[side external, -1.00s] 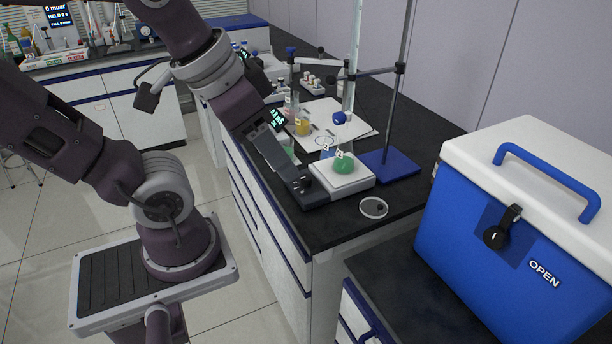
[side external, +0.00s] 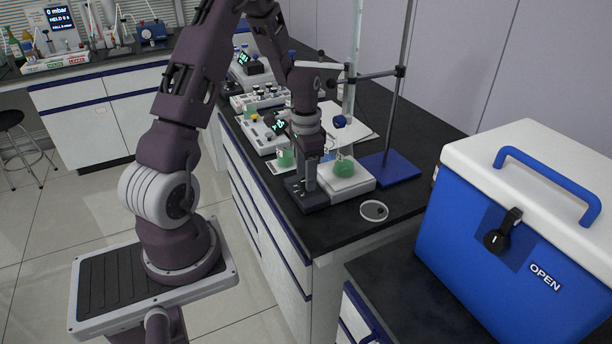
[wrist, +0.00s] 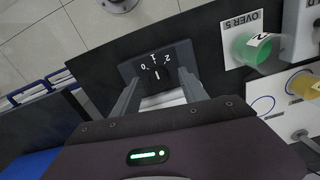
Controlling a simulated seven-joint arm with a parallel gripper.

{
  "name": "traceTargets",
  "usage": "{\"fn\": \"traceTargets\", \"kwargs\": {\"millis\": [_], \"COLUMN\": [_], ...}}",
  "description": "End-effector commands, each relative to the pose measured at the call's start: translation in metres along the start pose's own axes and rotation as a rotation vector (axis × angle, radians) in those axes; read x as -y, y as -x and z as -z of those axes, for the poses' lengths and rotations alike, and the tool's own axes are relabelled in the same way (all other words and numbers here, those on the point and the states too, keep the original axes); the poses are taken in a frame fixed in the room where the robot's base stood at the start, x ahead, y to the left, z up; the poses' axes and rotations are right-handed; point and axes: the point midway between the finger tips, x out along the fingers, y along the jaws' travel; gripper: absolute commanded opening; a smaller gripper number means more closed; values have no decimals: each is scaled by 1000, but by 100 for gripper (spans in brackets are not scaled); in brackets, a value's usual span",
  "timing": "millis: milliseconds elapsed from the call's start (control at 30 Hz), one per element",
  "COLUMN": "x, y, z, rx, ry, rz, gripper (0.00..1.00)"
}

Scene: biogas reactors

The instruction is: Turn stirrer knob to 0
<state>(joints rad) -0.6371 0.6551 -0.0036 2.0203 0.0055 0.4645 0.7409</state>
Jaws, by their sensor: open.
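The stirrer (side external: 349,187) has a white top plate and a dark front section carrying the control panel. In the wrist view its dark panel (wrist: 183,58) shows a dial marked 0, 1 and 2. The dark stirrer knob (wrist: 157,74) bears a white line; its exact setting is hard to read. My gripper (wrist: 161,81) is open, with one finger on each side of the knob, apparently not touching it. In the side view my gripper (side external: 310,188) points down over the dark front section, and the knob is hidden there.
A flask of green liquid (side external: 344,167) stands on the stirrer plate, close to my gripper. A stand with a blue base (side external: 390,166) is behind it. A small round dish (side external: 374,211) lies in front. A green beaker (wrist: 247,46) is nearby.

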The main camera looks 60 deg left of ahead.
Motion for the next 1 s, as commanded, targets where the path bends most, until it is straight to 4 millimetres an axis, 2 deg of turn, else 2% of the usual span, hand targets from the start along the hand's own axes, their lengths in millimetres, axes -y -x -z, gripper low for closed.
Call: {"fn": "traceTargets", "kwargs": {"millis": [100,333,500,600,1000], "x": [0,0,-1,0,-1], "y": [-8,-9,-8,-8,-8], "z": [0,0,0,0,0], "rx": [1,0,0,0,0], "ry": [0,0,0,0,78], "rz": [-1,0,0,0,0], "gripper": [51,49,16,0,0]}}
